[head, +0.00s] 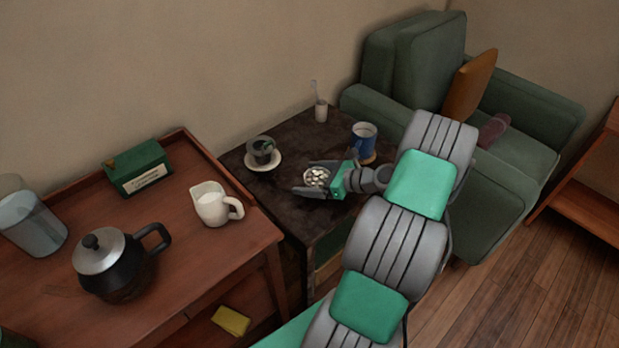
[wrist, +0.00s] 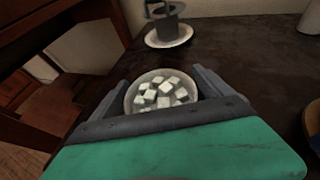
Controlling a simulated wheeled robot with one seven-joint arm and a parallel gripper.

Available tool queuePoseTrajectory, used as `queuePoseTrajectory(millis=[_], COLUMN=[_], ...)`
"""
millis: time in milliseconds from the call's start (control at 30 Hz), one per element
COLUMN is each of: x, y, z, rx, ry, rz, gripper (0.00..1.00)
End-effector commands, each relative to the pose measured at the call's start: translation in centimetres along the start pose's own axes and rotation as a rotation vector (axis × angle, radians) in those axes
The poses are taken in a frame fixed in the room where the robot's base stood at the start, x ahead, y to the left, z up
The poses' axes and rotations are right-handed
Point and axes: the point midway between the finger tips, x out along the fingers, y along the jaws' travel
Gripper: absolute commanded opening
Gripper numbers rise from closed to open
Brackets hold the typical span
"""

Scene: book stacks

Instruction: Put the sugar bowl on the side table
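The sugar bowl (head: 317,177) is small and pale, filled with white sugar cubes. It is over the dark side table (head: 290,143), near its front edge; whether its base touches the top is hidden. My gripper (head: 313,178) has a finger on either side of the bowl and appears shut on it. In the wrist view the bowl (wrist: 160,91) sits upright between the fingers (wrist: 160,85), with its lower part hidden by the gripper body.
A wooden table at left carries a cream jug (head: 212,204), kettle (head: 112,262) and green box (head: 138,167). A green armchair (head: 480,150) stands right.

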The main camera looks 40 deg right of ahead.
Motion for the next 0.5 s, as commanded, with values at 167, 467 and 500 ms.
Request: queuePoseTrajectory(millis=[167,467,500], x=[0.0,-2.7,-3.7], y=[0.0,-0.1,-0.1], z=[0.0,0.5,0.5], rx=[0.0,0.003,0.003], ry=[0.0,-0.001,0.0], rz=[0.0,-0.005,-0.005], gripper=[0.93,0.93,0.93])
